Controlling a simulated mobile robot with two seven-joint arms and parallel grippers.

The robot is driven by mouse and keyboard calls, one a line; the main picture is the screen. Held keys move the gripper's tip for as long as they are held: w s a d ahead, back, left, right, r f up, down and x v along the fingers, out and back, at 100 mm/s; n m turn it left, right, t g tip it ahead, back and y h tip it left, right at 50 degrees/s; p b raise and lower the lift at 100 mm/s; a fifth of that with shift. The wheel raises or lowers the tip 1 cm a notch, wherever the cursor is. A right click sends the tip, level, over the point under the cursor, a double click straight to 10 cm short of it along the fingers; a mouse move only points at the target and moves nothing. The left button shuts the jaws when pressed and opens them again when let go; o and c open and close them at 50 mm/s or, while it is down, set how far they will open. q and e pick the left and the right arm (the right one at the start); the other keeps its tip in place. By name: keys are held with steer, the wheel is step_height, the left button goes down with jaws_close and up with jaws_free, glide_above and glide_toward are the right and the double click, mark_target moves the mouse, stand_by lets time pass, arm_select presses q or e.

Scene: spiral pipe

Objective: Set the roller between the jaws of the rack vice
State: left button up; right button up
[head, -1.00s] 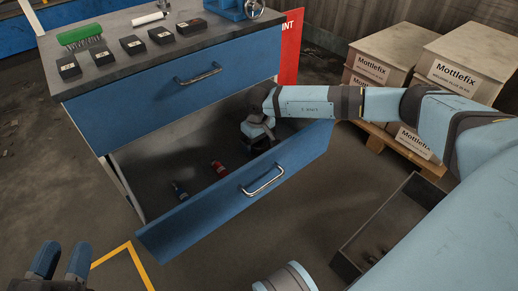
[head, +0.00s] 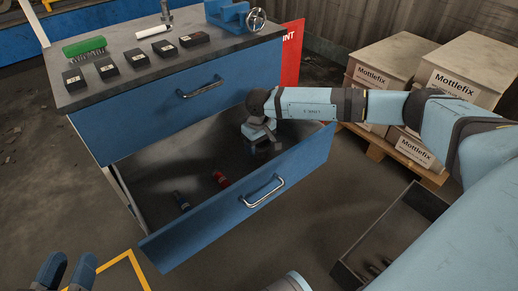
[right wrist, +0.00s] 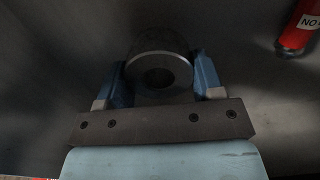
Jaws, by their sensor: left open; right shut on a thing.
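The rack vice (head: 229,15) is blue with a round metal handwheel and sits at the back right of the bench top, in the head view. My right gripper (head: 262,140) reaches down into the open lower drawer. It is shut on the roller, a dark grey cylinder (right wrist: 158,66) with a hole in its end face, which sits between the blue fingers in the right wrist view. In the head view the roller is mostly hidden by the gripper. My left gripper (head: 65,271) is open and empty at the bottom left, well away from the bench.
A red cylinder (head: 221,179) and a blue one (head: 181,201) lie in the drawer (head: 240,203). Several black boxes, a green brush (head: 84,46) and a white tube (head: 153,31) are on the bench. An open dark bin (head: 390,235) and stacked cartons (head: 455,82) stand to the right.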

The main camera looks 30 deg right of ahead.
step_height(320, 180, up, 17)
steer(key=p, duration=0.5)
steer(key=s+a+r+m+p, duration=0.1)
steer(key=a+r+p, duration=0.4)
steer(key=a, duration=0.8)
arm_select(q)
step_height(320, 180, up, 12)
steer(key=s+a+n+y+p, duration=0.1)
steer(key=a+n+y+p, duration=0.15)
steer(key=p, duration=1.45)
steer(key=s+a+r+g+y+p, duration=0.2)
steer(key=s+a+g+y+p, duration=0.2)
steer(key=p, duration=1.5)
steer(key=shift+s+a+r+n, duration=0.2)
steer(key=shift+s+a+n, duration=0.15)
steer(key=shift+s+a, duration=0.2)
arm_select(e)
steer(key=s+r, duration=0.3)
steer(key=r, duration=0.8)
steer(key=s+r, duration=0.4)
steer(key=r, duration=0.7)
steer(key=s+r, duration=0.3)
steer(key=r, duration=0.8)
steer(key=shift+s+d+r, duration=0.25)
steer(key=shift+d+r, duration=0.05)
steer(key=shift+r, duration=0.1)
